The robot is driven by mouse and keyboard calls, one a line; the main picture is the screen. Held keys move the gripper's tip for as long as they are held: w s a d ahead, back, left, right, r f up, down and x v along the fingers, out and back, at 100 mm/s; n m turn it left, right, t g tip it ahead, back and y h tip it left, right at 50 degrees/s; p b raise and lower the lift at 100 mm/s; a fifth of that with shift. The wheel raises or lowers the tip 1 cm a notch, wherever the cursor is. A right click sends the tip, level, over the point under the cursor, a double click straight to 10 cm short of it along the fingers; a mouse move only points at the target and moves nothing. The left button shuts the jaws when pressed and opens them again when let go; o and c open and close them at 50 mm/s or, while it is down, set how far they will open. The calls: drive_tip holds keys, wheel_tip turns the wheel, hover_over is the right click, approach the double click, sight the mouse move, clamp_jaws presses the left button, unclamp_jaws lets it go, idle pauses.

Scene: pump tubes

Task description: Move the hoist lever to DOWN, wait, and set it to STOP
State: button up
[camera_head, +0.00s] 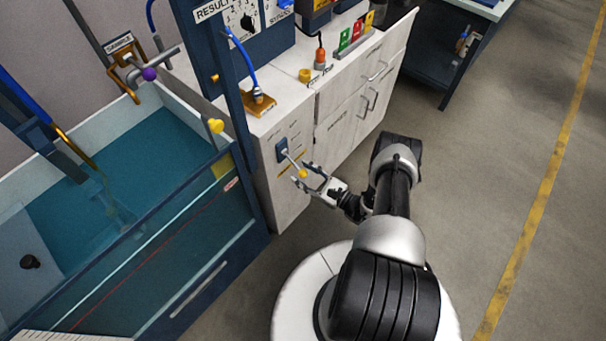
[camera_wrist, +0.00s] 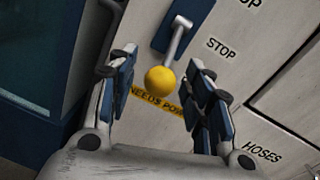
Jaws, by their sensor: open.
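The hoist lever is a grey rod with a yellow ball knob (camera_wrist: 160,80), set on a blue plate (camera_wrist: 172,22) on the white cabinet front. In the head view the plate (camera_head: 282,152) and yellow knob (camera_head: 302,174) show at the cabinet's end. My gripper (camera_head: 310,180) is open around the knob. In the wrist view the knob lies between the two blue-padded fingers (camera_wrist: 163,75), with visible gaps on both sides. The rod sticks out from the plate toward the gripper. The word STOP is printed right of the lever. I cannot tell the lever's exact setting.
A water tank (camera_head: 150,170) with a blue frame stands left of the white cabinet (camera_head: 285,195). A yellow knob (camera_head: 216,126) sits on the tank's rim. A yellow NEEDS POWER label (camera_wrist: 150,100) lies behind the lever. Open floor (camera_head: 480,190) spreads to the right.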

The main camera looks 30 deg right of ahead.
drive_tip(key=shift+w+a, duration=0.15)
drive_tip(key=shift+w, duration=0.15)
drive_tip(key=shift+c, duration=0.2)
clamp_jaws()
idle(0.5)
